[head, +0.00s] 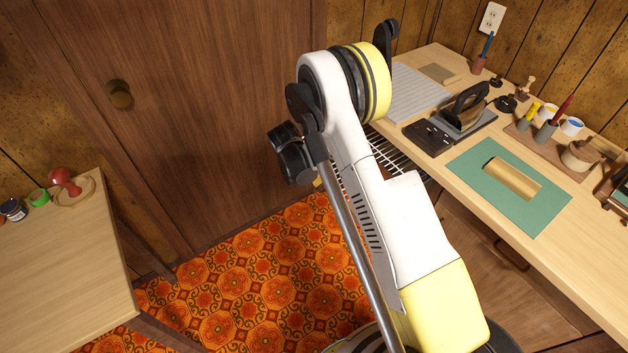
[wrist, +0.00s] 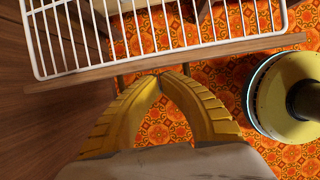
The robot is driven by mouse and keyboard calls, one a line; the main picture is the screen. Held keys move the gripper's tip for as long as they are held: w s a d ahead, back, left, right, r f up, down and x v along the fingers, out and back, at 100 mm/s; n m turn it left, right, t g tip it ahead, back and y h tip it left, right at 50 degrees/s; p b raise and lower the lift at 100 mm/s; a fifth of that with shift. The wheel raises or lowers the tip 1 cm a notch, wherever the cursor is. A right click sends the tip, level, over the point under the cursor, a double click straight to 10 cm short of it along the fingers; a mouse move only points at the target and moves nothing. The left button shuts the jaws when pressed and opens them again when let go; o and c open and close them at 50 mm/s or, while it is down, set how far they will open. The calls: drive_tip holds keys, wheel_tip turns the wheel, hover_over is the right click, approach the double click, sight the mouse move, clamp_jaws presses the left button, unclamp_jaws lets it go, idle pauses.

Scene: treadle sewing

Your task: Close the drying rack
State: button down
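The drying rack is a white wire grid with a wooden front rail, and it fills the top of the wrist view (wrist: 180,58). In the head view the rack (head: 398,158) sticks out from under the right-hand workbench, so it stands pulled out; my arm hides part of it. My gripper (wrist: 165,76) has two yellow ridged fingers whose tips meet just short of the wooden rail in the picture. Nothing shows between them but orange carpet. I cannot tell whether the tips touch the rail. In the head view my arm mostly hides the gripper.
The workbench holds an iron (head: 466,108), a green mat (head: 480,205) with a tan roll, and several small tools. Another table (head: 70,260) stands at left. A wooden cupboard (head: 200,100) is behind my arm. Patterned carpet (head: 250,270) lies open between.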

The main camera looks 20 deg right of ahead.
drive_tip(key=shift+d, duration=0.15)
drive_tip(key=w+d, duration=0.2)
drive_tip(key=d, duration=0.5)
drive_tip(key=w+d, duration=0.3)
drive_tip(key=d, duration=0.5)
drive_tip(key=w+d, duration=0.2)
drive_tip(key=d, duration=0.6)
drive_tip(key=shift+w, duration=0.3)
